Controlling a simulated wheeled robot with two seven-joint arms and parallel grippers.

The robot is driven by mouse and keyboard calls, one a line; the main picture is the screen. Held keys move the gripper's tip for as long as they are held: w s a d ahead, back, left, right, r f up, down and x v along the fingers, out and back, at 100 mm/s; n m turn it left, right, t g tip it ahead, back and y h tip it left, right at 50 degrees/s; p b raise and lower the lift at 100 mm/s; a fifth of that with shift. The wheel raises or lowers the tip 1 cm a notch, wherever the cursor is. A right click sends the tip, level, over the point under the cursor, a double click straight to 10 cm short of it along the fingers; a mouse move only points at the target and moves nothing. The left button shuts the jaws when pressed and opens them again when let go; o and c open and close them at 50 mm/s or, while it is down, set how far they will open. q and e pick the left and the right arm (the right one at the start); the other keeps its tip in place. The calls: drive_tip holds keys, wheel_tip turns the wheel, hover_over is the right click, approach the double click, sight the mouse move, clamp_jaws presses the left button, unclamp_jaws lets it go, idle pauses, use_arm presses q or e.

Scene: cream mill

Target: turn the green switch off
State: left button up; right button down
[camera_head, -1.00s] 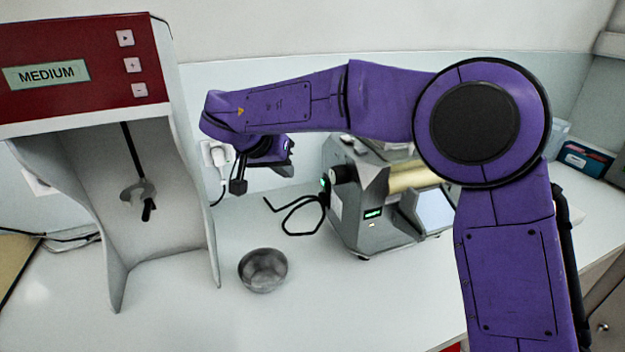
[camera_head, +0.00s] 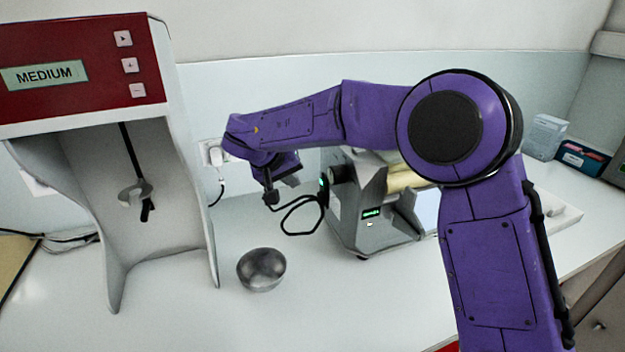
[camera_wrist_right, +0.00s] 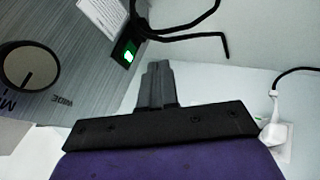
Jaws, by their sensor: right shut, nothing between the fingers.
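The green switch (camera_wrist_right: 128,55) glows on a black mount at the edge of the grey machine in the right wrist view. In the head view it is a small green spot (camera_head: 322,184) on the left side of the grey machine (camera_head: 345,222). My right gripper (camera_head: 271,198) is left of the switch in the head view, apart from it. In the right wrist view the right gripper's fingers (camera_wrist_right: 157,70) are together and empty, just right of and below the switch. My left gripper is out of view.
A black cable (camera_head: 296,229) loops on the counter beside the machine. A metal bowl (camera_head: 262,270) stands on the counter in front. The red mixer (camera_head: 190,200) stands at left. A wall outlet (camera_head: 211,152) with a plug is behind.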

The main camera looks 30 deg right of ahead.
sight(322, 184)
drive_tip(key=d+f, duration=0.2)
drive_tip(key=d, duration=0.4)
drive_tip(key=shift+f+p, duration=0.25)
drive_tip(key=shift+p, duration=0.2)
drive_tip(key=shift+w, duration=0.1)
drive_tip(key=shift+d+r+y+p, duration=0.25)
drive_tip(key=shift+r+p, duration=0.25)
drive_tip(key=shift+p, duration=1.05)
drive_tip(key=shift+d+r+y+p, duration=0.25)
drive_tip(key=shift+r+p, duration=0.2)
drive_tip(key=shift+p, duration=1.1)
